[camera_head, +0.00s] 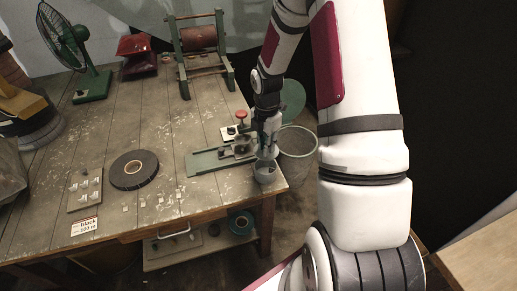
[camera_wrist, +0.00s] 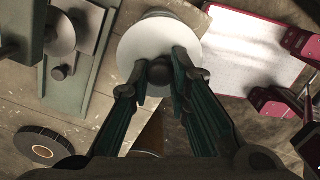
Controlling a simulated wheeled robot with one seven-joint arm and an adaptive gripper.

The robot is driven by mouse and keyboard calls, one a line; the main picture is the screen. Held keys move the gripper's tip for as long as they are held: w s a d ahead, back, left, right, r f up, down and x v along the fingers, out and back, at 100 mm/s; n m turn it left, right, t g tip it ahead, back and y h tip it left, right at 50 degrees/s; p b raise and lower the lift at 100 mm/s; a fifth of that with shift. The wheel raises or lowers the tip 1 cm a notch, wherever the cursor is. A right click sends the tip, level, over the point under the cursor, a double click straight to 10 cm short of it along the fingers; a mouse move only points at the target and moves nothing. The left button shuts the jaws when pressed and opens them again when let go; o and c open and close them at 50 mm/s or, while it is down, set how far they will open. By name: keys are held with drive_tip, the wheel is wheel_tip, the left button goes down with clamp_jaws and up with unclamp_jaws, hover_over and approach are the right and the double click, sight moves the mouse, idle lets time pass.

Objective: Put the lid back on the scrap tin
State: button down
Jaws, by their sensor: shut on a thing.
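The scrap tin (camera_head: 265,175) is a small grey can at the table's front right corner in the head view. My gripper (camera_head: 265,151) is directly above it, pointing down. In the wrist view my gripper (camera_wrist: 162,82) is shut on the dark knob of the pale round lid (camera_wrist: 140,50). The lid lies flat across the fingers' far side, and a grey rounded edge shows beyond its top. The lid hides most of what is under it. I cannot tell whether it touches the tin's rim.
A green winding jig (camera_head: 205,160) lies just left of the tin, close to my gripper. A black tape roll (camera_head: 134,169) and a small board with clips (camera_head: 85,189) lie farther left. A green fan (camera_head: 72,50) and a roller stand (camera_head: 200,45) are behind. Right of the table is floor.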

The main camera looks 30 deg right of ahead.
drive_tip(key=shift+f+b, duration=1.2)
drive_tip(key=shift+f, duration=2)
drive_tip(key=shift+f+p, duration=0.15)
drive_tip(key=shift+p, duration=0.2)
idle(0.9)
drive_tip(key=c, duration=1.4)
unclamp_jaws()
drive_tip(key=shift+o, duration=0.5)
drive_tip(key=o, duration=0.4)
drive_tip(key=shift+c, duration=0.2)
